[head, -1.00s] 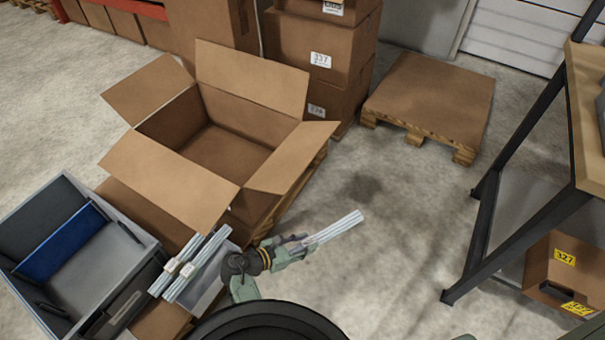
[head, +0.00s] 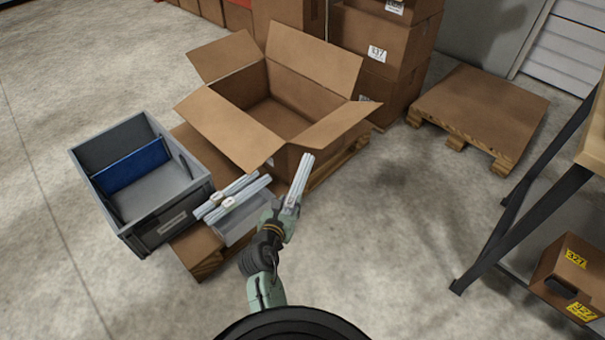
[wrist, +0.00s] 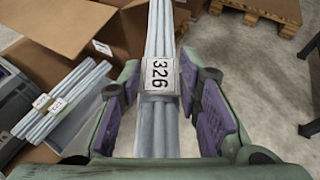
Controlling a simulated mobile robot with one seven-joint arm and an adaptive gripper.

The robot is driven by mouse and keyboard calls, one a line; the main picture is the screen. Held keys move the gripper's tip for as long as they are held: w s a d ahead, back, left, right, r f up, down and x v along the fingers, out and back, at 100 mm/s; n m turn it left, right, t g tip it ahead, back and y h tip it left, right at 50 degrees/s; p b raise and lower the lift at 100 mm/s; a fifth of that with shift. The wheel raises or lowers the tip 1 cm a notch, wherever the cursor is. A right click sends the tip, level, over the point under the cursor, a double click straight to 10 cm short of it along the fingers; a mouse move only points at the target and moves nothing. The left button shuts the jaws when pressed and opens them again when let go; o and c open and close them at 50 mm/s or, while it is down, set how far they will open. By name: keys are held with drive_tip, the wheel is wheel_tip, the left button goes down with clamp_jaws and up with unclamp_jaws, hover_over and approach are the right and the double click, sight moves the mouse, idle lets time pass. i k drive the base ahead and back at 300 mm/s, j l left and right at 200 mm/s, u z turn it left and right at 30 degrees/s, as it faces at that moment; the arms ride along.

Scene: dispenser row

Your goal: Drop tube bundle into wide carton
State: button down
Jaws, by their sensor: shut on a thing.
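My gripper (head: 285,208) is shut on a bundle of pale grey tubes (head: 300,178). In the wrist view the held tube bundle (wrist: 160,45) runs away between the purple finger pads and bears a white label reading 326. The wide carton (head: 241,134) stands open with its flaps spread, up and to the left of my gripper in the head view. Its inside looks empty where it shows. The held bundle is outside the carton, in front of its near right corner. In the wrist view the carton (wrist: 75,28) is at the upper left.
More tube bundles (head: 236,192) lie on a small grey bin (head: 240,222) left of my gripper. A grey crate with a blue divider (head: 190,210) stands further left. Stacked cartons (head: 388,60) and an empty pallet (head: 480,105) are behind. A dark-framed rack (head: 520,228) stands right; floor between is clear.

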sight(277, 134)
drive_tip(key=i+l+u, duration=0.25)
drive_tip(key=i, duration=0.35)
drive_tip(key=i+l+u, duration=0.25)
drive_tip(key=i+l, duration=0.3)
drive_tip(key=i+l+u, duration=0.25)
drive_tip(key=i+l, duration=0.25)
drive_tip(key=l, duration=0.15)
drive_tip(key=i+l+u, duration=0.25)
drive_tip(key=i+l, duration=0.2)
drive_tip(key=l, duration=0.25)
